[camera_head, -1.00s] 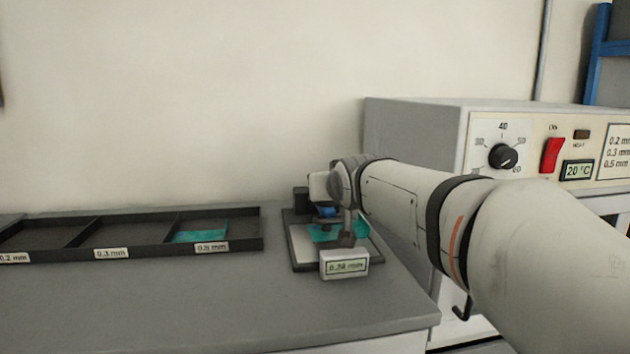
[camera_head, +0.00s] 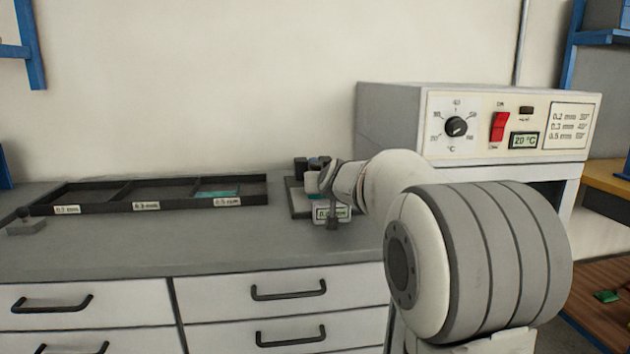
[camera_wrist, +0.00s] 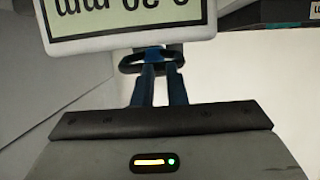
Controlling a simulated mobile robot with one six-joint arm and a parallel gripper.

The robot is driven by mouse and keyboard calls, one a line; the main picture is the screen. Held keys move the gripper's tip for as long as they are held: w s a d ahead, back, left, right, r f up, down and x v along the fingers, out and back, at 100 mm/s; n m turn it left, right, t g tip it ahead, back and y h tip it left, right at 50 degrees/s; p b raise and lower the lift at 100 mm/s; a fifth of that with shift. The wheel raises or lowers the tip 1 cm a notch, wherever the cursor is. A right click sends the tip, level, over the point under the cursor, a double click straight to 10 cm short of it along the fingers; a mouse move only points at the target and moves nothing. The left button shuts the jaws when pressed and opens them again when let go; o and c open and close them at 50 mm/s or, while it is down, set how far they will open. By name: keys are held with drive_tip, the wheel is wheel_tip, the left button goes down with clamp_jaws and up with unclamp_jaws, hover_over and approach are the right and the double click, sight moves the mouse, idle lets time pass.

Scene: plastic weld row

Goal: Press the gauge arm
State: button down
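The thickness gauge stands near the right end of the grey counter, with its dark-edged base plate (camera_head: 297,204) partly hidden by my arm. Its small display (camera_head: 321,214) faces front; its reading is partly covered in the head view. In the wrist view the display (camera_wrist: 125,22) is upside down and cut off by the top edge. My gripper (camera_head: 325,189) is at the gauge, just behind the display. In the wrist view its blue fingers (camera_wrist: 153,68) are close together and look shut, by a dark loop-shaped part (camera_wrist: 130,62). Contact with the gauge arm cannot be told.
A dark three-compartment tray (camera_head: 146,194) lies left of the gauge, with a teal sheet (camera_head: 217,193) in its right compartment. A grey oven-like unit (camera_head: 400,110) with a dial, red switch and 20 °C display stands right. Drawers (camera_head: 290,292) are below the counter.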

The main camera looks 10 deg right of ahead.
drive_tip(key=shift+d+f, duration=0.15)
drive_tip(key=shift+f, duration=0.4)
drive_tip(key=shift+d+f, duration=0.15)
drive_tip(key=shift+f, duration=0.35)
drive_tip(key=shift+r, duration=0.1)
wheel_tip(320, 180, up, 6)
drive_tip(key=s+f+p, duration=0.1)
drive_tip(key=p, duration=0.3)
drive_tip(key=s+f+b, duration=0.1)
drive_tip(key=s, duration=0.1)
drive_tip(key=s+f+b, duration=0.1)
drive_tip(key=s+b, duration=0.1)
drive_tip(key=s, duration=0.1)
drive_tip(key=s+a+f+b, duration=0.1)
drive_tip(key=s+b, duration=0.1)
drive_tip(key=shift+s+f, duration=0.2)
drive_tip(key=shift+f, duration=0.2)
drive_tip(key=shift+s+a+f+b, duration=0.1)
drive_tip(key=shift+s+f+b, duration=0.1)
drive_tip(key=shift+s+b, duration=0.3)
